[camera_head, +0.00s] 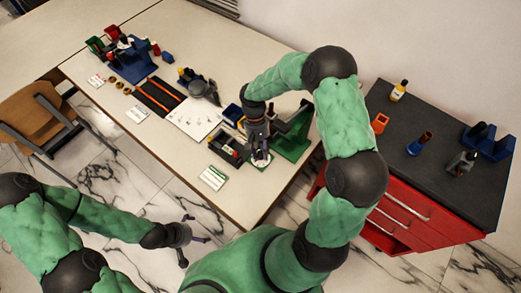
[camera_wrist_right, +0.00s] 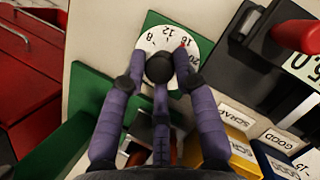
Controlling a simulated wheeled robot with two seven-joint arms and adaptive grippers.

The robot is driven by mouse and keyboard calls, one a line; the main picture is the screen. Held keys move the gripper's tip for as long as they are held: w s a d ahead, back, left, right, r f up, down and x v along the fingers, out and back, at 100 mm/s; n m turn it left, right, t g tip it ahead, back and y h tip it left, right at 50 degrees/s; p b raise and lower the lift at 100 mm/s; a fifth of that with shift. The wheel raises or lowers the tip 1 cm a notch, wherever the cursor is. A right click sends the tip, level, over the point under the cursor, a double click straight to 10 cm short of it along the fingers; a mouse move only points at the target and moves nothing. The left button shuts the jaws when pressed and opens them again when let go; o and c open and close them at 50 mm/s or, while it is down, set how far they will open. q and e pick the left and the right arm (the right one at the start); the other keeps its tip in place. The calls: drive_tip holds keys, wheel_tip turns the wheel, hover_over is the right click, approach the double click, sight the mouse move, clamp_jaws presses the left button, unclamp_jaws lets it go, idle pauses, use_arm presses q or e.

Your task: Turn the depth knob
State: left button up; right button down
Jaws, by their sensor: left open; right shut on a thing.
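The depth knob (camera_wrist_right: 159,68) is a small black knob on a white dial (camera_wrist_right: 165,38) marked 8, 12 and 16, with a red mark near the 16. The dial sits on a green rig (camera_head: 293,142) at the table's right end. My right gripper (camera_wrist_right: 160,75) is shut on the knob, with purple fingers around it. In the head view my right gripper (camera_head: 261,154) comes down over the dial and hides the knob. My left gripper (camera_head: 193,240) is open and empty, low beside the table's front edge.
Sorting bins labelled scrap and good (camera_wrist_right: 237,117) lie close to my right gripper. A black tray (camera_head: 224,149) and a white card (camera_head: 214,178) lie to its left. A red tool cabinet (camera_head: 425,212) with a dark top stands at the right.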

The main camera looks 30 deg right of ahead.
drive_tip(key=shift+s+a+f, duration=0.1)
drive_tip(key=shift+s+a, duration=0.1)
drive_tip(key=shift+s, duration=0.1)
drive_tip(key=c, duration=1)
unclamp_jaws()
drive_tip(key=shift+w, duration=0.15)
drive_tip(key=shift+w+d+r, duration=0.1)
drive_tip(key=shift+w+r, duration=0.05)
drive_tip(key=shift+r, duration=0.2)
drive_tip(key=a+v, duration=0.1)
drive_tip(key=v, duration=1)
drive_tip(key=shift+d, duration=0.45)
drive_tip(key=shift+w+r, duration=0.1)
